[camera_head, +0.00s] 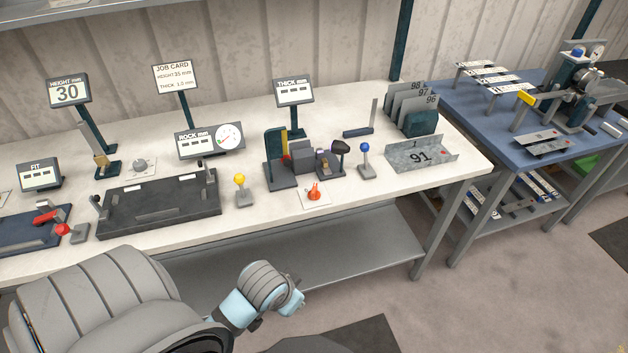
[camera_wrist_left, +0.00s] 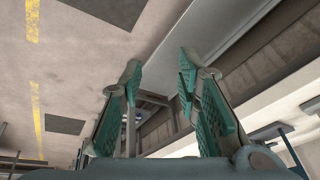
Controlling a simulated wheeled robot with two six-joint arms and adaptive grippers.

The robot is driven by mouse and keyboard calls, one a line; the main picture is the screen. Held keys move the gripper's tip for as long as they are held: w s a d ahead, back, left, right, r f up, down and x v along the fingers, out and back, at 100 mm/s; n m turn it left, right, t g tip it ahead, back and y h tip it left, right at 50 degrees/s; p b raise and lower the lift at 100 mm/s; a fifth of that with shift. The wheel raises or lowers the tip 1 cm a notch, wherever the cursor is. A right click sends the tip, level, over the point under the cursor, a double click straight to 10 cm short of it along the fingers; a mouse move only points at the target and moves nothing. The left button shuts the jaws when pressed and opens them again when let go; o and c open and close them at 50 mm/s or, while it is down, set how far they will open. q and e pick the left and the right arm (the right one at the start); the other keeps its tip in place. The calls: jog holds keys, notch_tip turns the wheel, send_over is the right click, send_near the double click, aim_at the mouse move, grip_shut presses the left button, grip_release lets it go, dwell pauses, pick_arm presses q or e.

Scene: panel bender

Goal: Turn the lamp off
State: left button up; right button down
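I cannot pick out a lamp for certain in the head view. An orange-red switch-like piece (camera_head: 314,191) sits on a small white plate near the bench's front edge. A yellow-knobbed lever (camera_head: 240,180), a blue-knobbed lever (camera_head: 365,148) and a red-knobbed lever (camera_head: 63,229) stand along the bench. A grey dial (camera_head: 140,164) sits further back. My left arm reaches in front of the bench, low and apart from these controls. In the left wrist view my left gripper (camera_wrist_left: 160,66) has its teal fingers spread with nothing between them. My right gripper is not in view.
The white bench (camera_head: 345,188) carries gauges, signs and a dark tray fixture (camera_head: 160,207). A lower shelf (camera_head: 340,250) runs beneath. A blue table (camera_head: 475,118) stands to the right. Floor ahead is clear.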

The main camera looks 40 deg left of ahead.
pick_arm(q)
jog(key=w+a+r+n, duration=0.1)
jog(key=w+a+r, duration=0.25)
jog(key=w, duration=0.45)
jog(key=w+a+r+n, duration=0.1)
jog(key=w+a+r, duration=0.1)
jog(key=w+a, duration=0.35)
jog(key=n, duration=0.3)
send_near(314, 187)
jog(key=shift+y, duration=0.5)
jog(key=b+x, duration=0.1)
jog(key=x, duration=0.2)
jog(key=b+x, duration=0.1)
jog(key=x, duration=0.2)
jog(key=d+b+x, duration=0.1)
jog(key=x, duration=0.2)
jog(key=shift+w+f, duration=0.1)
jog(key=shift+f, duration=0.15)
jog(key=shift+r, duration=0.1)
jog(key=shift+c, duration=0.6)
grip_shut()
